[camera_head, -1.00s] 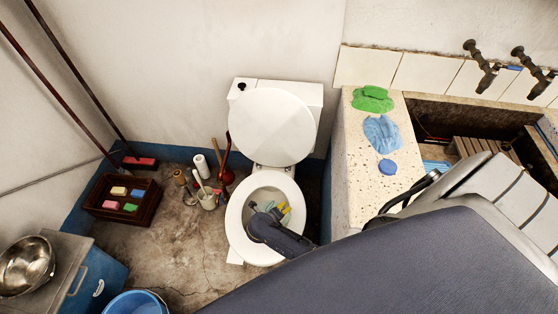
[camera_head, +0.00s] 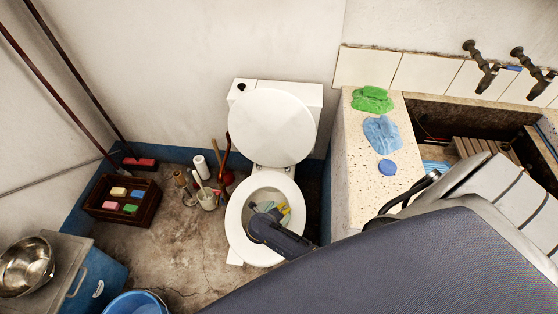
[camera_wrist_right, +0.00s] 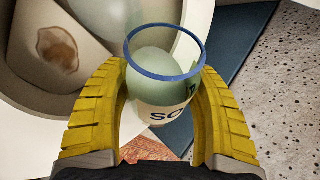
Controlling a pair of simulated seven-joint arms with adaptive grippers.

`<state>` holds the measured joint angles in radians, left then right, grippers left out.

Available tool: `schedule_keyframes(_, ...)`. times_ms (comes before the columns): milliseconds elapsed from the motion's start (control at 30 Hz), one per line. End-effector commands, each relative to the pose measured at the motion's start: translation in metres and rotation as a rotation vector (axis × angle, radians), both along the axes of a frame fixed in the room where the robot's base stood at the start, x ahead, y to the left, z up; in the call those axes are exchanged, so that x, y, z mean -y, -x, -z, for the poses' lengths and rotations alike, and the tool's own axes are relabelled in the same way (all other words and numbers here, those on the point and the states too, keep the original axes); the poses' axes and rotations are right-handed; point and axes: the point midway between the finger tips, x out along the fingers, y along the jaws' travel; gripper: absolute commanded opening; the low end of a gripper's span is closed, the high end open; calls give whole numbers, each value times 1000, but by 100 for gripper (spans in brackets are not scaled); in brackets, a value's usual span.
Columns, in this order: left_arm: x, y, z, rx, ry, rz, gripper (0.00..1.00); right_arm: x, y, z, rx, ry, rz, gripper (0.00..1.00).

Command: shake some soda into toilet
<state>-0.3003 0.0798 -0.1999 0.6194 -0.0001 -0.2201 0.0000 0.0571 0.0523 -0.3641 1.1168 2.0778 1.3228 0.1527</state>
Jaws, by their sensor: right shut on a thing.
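The white toilet (camera_head: 238,232) stands with its lid up against the tank, its bowl open. My right gripper (camera_head: 284,213) is over the bowl, its body covering part of the opening. In the right wrist view the yellow fingers of my right gripper (camera_wrist_right: 162,110) are shut around the soda jar (camera_wrist_right: 166,118), a pale greenish see-through container with a blue rim and a label whose visible letters begin "SO". The toilet bowl shows behind it, with a brown stain (camera_wrist_right: 57,47) inside. In the head view the jar is mostly hidden by the gripper. My left gripper is not visible.
Brushes in a holder (camera_head: 208,200), a soap crate (camera_head: 122,213) and a blue bucket (camera_head: 137,304) stand left.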

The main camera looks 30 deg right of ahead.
Motion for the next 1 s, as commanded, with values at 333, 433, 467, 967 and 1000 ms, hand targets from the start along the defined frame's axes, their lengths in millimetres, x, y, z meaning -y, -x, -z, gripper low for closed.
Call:
schedule_keyframes(333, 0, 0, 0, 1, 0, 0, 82, 0, -2, 0, -25, 14, 1, 20)
schedule_keyframes(433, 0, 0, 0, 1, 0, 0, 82, 0, -1, 2, -78, 41, 0, 20)
schedule_keyframes(467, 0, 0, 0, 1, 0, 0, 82, 0, -1, 2, -91, 48, 1, 20)
schedule_keyframes(967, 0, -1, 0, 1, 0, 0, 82, 1, 1, 3, -133, 69, -2, 20)
schedule_keyframes(1000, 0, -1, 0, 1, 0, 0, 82, 1, 0, 3, -133, 69, -2, 20)
